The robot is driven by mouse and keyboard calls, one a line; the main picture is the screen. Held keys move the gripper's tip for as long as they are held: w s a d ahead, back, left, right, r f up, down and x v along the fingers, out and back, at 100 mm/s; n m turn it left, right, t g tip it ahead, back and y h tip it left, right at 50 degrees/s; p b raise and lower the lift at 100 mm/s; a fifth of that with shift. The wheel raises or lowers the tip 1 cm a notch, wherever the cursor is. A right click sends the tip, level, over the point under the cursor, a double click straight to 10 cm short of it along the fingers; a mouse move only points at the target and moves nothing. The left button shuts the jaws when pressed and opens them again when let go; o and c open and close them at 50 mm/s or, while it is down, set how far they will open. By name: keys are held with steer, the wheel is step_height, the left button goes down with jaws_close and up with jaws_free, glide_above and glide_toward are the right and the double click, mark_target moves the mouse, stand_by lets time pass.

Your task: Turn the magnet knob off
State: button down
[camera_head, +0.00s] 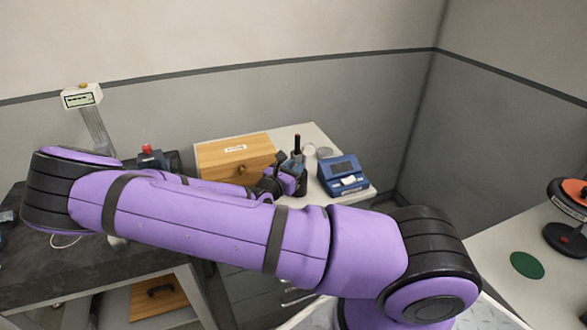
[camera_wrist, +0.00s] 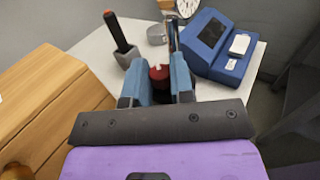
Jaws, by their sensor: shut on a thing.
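In the wrist view a dark red knob (camera_wrist: 159,72) with a pale mark on top sits between the two blue-grey fingers of my gripper (camera_wrist: 162,78). The fingers are shut on it from both sides. Its lower part and the body it belongs to are mostly hidden by the fingers and my wrist. A thin upright post (camera_wrist: 173,34) rises just behind the right finger, near a round white dial (camera_wrist: 188,7). In the head view my gripper (camera_head: 283,180) is at the pale table's near part, and the knob cannot be made out there.
A wooden box (camera_head: 235,160) stands left of my gripper, close by. A blue device (camera_head: 343,174) stands to the right. A dark handle in a grey holder (camera_wrist: 126,55) and a grey cup (camera_wrist: 157,36) stand behind. A red-topped item (camera_head: 147,149) is on the left bench.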

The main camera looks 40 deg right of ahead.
stand_by(0.4)
steer(key=c, duration=1)
jaws_free()
steer(key=v, duration=1)
steer(key=shift+s+a, duration=0.2)
steer(key=shift+a, duration=0.15)
